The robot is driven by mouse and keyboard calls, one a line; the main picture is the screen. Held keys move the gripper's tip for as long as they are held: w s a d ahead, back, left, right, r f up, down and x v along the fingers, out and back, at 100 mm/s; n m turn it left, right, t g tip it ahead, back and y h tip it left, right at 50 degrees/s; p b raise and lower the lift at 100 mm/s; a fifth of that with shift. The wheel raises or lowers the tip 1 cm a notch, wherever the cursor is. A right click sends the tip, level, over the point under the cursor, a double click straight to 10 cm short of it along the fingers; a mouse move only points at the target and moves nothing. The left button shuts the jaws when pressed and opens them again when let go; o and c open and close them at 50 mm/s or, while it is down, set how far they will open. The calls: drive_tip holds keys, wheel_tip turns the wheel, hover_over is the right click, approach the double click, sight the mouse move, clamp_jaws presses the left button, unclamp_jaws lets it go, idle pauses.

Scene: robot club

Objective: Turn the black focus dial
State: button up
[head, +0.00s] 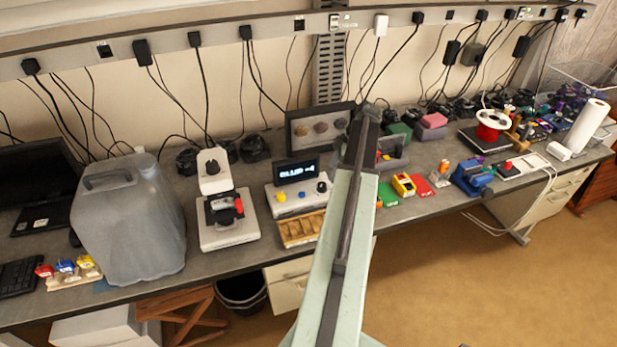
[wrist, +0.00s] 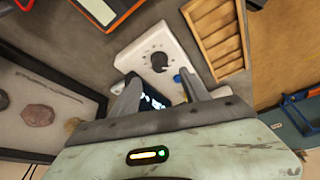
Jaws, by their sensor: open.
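The black focus dial (head: 321,187) is on the right side of a white control box (head: 289,208) with a small lit display (head: 297,172). The display text seems to read "BLUR" and a number. In the wrist view the dial (wrist: 159,61) is a round black knob with scale marks beside it on the white panel. My gripper (wrist: 158,74) is open and empty, its two fingertips spread on either side of the line to the dial. The dial appears just beyond the tips; contact is not visible. In the head view my arm hides the gripper.
A blue button (wrist: 177,78) sits close to the dial, near one finger. A wooden tray (head: 301,229) lies in front of the box. A white microscope (head: 216,183) stands to its left, a framed picture (head: 319,128) behind it. Colourful blocks lie to the right.

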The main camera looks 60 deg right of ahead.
sight(322, 184)
drive_tip(key=shift+s, duration=0.2)
drive_tip(key=b+x, duration=0.7)
drive_tip(key=x, duration=0.1)
drive_tip(key=shift+w, duration=0.35)
drive_tip(key=shift+r, duration=0.2)
drive_tip(key=shift+a, duration=0.1)
clamp_jaws()
